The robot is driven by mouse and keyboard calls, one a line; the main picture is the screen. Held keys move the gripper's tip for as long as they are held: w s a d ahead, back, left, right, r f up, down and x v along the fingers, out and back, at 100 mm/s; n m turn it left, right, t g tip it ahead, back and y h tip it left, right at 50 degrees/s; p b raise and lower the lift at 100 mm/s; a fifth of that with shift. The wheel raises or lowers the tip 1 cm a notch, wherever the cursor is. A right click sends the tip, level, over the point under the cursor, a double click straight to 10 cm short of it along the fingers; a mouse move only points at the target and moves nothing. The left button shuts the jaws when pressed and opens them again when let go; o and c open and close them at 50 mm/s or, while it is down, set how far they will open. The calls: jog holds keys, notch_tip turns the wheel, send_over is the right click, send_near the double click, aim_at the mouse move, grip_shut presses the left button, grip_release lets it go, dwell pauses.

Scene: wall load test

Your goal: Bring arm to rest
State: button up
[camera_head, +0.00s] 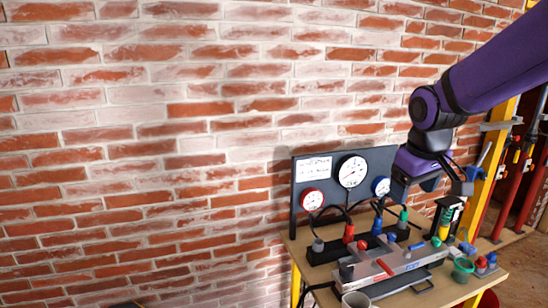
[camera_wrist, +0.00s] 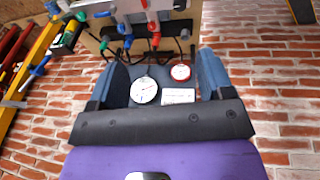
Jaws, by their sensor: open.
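My arm is purple with dark joints and reaches in from the upper right in the head view. My gripper (camera_head: 428,186) hangs above the right part of the workbench, in front of the right end of the gauge board (camera_head: 328,170). In the wrist view, which looks upside down, my gripper (camera_wrist: 162,62) shows two blue-grey fingers spread wide apart with nothing held between them. The gauge board (camera_wrist: 172,78) shows in the gap behind them. Part of the bench top is hidden behind my gripper in the head view.
A brick wall (camera_head: 150,150) stands behind. A yellow post (camera_head: 492,150) and red cylinders stand at right.

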jog(key=s+d+r+m+t, duration=0.1)
jog(key=s+r+m, duration=0.1)
jog(key=s, duration=0.8)
jog(key=s+d+r+m+t, duration=0.1)
jog(key=s+r, duration=0.2)
jog(key=s, duration=0.7)
jog(key=shift+s+r+m+y, duration=0.35)
jog(key=shift+r+m+y, duration=0.05)
dwell(2.4)
